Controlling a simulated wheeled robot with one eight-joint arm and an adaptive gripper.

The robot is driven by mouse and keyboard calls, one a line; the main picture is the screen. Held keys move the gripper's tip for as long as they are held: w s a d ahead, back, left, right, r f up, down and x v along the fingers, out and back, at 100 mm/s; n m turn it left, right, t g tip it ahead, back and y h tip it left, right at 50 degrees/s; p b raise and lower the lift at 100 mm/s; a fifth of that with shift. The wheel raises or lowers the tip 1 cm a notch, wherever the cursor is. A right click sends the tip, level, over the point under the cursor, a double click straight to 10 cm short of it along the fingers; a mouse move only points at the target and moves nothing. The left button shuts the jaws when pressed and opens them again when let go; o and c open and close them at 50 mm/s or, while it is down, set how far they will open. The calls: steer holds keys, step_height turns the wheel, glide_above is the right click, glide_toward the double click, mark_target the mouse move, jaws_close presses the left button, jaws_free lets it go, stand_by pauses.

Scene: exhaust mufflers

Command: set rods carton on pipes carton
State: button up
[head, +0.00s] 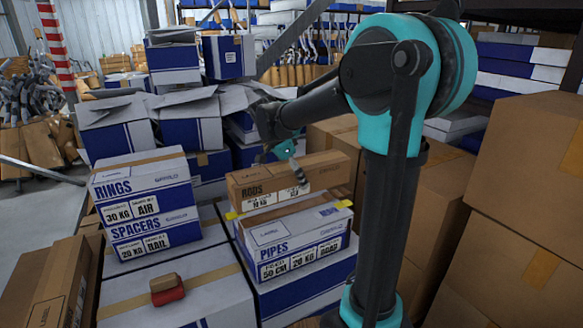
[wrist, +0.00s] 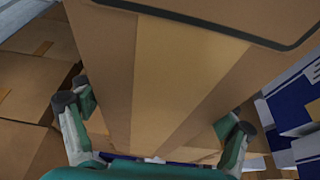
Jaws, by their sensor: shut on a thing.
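The rods carton (head: 252,188) is a long brown box marked RODS. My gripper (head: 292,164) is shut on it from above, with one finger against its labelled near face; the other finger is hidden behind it. In the wrist view the brown carton (wrist: 165,85) fills the space between the two fingers. The pipes carton (head: 300,250) is white and blue, marked PIPES, with yellow corner pieces on its top. The rods carton is over the back part of its top, roughly level; I cannot tell whether they touch.
A rings carton (head: 140,180) on a spacers carton (head: 155,240) stands to the left. A small red and brown item (head: 167,290) lies on a white carton in front. Large brown cartons (head: 530,170) crowd the right. White and blue cartons (head: 195,125) are piled behind.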

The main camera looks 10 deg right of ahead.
steer(key=shift+w, duration=0.3)
steer(key=shift+a, duration=0.1)
steer(key=shift+f, duration=0.1)
steer(key=shift+s+f, duration=0.1)
steer(key=shift+f, duration=3.15)
steer(key=shift+f, duration=0.55)
steer(key=o, duration=1.7)
steer(key=shift+r, duration=0.1)
